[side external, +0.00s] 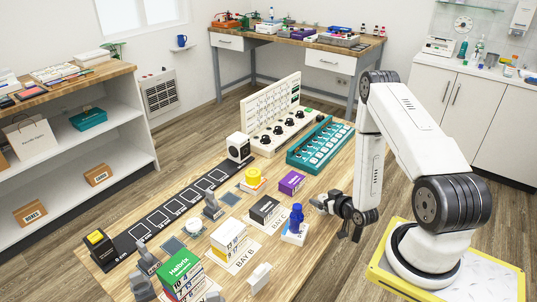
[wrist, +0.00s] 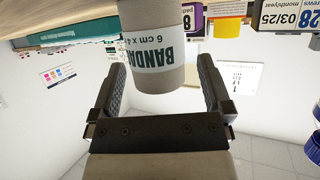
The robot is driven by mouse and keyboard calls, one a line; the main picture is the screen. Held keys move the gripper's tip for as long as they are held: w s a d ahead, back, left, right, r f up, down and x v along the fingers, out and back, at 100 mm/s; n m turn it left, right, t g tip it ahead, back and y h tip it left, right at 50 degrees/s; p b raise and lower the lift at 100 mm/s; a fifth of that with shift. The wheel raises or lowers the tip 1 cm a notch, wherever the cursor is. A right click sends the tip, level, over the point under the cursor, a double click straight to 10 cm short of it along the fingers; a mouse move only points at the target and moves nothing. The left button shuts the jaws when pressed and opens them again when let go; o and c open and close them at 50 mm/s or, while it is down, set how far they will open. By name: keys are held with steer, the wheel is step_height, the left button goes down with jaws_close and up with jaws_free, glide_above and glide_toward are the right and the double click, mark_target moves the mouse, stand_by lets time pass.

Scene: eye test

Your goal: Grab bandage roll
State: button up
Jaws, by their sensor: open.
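The bandage roll (wrist: 160,70) is a beige cylinder with a white label and teal print, seen from close up at the top middle of the wrist view. My gripper (wrist: 161,64) is open, with one dark finger on each side of the roll in the picture and a gap showing beside the right finger. I cannot tell how deep the roll sits between the fingers. In the side view my gripper (side external: 345,213) is low at the table's right edge. I cannot make out the roll clearly there.
Near my gripper on the wooden table stand a blue piece (side external: 296,221) on a white base, a dark box (side external: 264,209) and a purple box (side external: 291,183). A teal tray (side external: 320,145) lies behind. White boxes (side external: 229,238) and a green box (side external: 180,267) stand toward the front.

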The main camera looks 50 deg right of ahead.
mark_target(324, 198)
steer(key=c, duration=1.3)
steer(key=shift+r, duration=0.1)
steer(key=shift+r, duration=4.95)
